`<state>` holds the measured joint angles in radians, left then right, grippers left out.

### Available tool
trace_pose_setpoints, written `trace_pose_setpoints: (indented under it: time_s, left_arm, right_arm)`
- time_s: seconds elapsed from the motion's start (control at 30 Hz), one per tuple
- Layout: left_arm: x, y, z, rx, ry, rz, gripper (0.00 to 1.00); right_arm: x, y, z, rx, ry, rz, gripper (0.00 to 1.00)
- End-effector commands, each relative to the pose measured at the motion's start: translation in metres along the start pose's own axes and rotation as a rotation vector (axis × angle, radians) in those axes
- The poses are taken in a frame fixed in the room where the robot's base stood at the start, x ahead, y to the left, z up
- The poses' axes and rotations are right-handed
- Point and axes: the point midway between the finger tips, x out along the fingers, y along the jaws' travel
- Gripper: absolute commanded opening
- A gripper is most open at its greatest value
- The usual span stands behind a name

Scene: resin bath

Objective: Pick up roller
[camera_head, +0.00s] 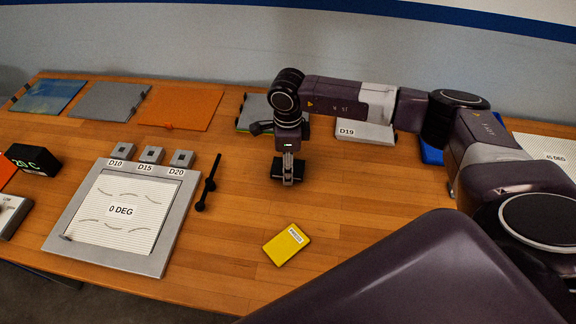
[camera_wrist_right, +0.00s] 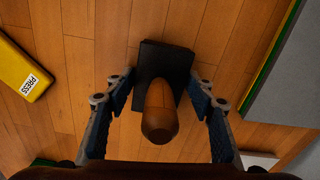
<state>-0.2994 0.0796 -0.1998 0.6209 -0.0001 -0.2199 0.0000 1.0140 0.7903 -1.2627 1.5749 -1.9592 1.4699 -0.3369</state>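A tool with a rounded brown handle (camera_wrist_right: 159,112) and a black block-like head (camera_wrist_right: 165,60), which seems to be the roller, stands on the wooden table with its handle toward the right wrist camera. In the head view its black part (camera_head: 277,170) shows below my right gripper (camera_head: 289,180). My right gripper (camera_wrist_right: 162,88) points down with one finger on each side of the tool. It is open, with a visible gap between each finger and the handle. My left gripper is out of view.
A yellow PRESS block (camera_head: 287,244) lies in front of the gripper. A black bar with knobs (camera_head: 207,182) lies to the left, beside the grey-framed 0 DEG board (camera_head: 150,258). Flat panels, including an orange one (camera_head: 180,107), line the back. Bare table surrounds the tool.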

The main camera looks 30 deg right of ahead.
Motion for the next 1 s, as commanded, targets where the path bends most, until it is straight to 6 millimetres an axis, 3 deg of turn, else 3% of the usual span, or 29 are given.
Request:
trace_pose_setpoints:
  time_s: [0.03,0.33,0.73,0.87,1.0]
  left_arm:
    - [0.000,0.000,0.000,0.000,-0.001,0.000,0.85]
    - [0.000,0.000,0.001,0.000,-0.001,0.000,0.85]
    - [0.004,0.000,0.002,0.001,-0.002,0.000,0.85]
    - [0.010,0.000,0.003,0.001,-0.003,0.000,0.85]
    - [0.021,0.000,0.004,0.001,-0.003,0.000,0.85]
  right_arm:
    - [0.000,0.000,0.000,0.000,0.000,0.000,0.42]
    - [-0.001,-0.001,0.000,0.000,-0.001,-0.001,0.11]
    - [-0.010,-0.001,0.001,-0.001,-0.002,-0.003,0.11]
    - [-0.027,-0.002,0.001,-0.001,-0.004,-0.005,0.11]
    - [-0.059,-0.002,0.001,-0.001,-0.005,-0.008,0.11]
